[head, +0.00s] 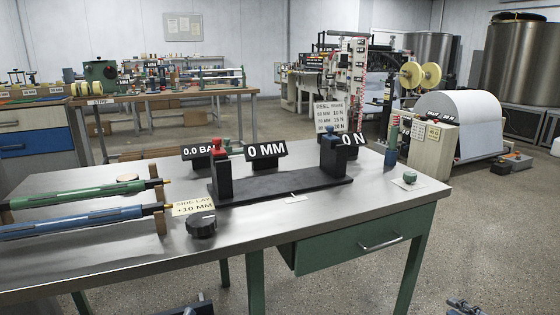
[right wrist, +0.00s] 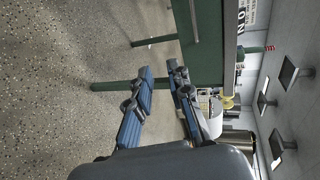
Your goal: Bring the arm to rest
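My right gripper (right wrist: 158,70) shows in the right wrist view with its two blue-grey fingers apart and nothing between them. In the head view only a small part of the right gripper (head: 463,307) shows at the bottom right edge, low over the floor and clear of the bench. A small part of my left gripper (head: 197,308) shows at the bottom edge, below the front of the bench; its fingers are cut off. The steel-topped workbench (head: 110,255) stands in front of me.
On the bench are a black stand (head: 285,190), a green roller (head: 85,195), a blue roller (head: 80,222), a black knob (head: 201,225) and a green button (head: 410,177). The green drawer (head: 350,243) is shut. Open speckled floor (head: 490,230) lies to the right.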

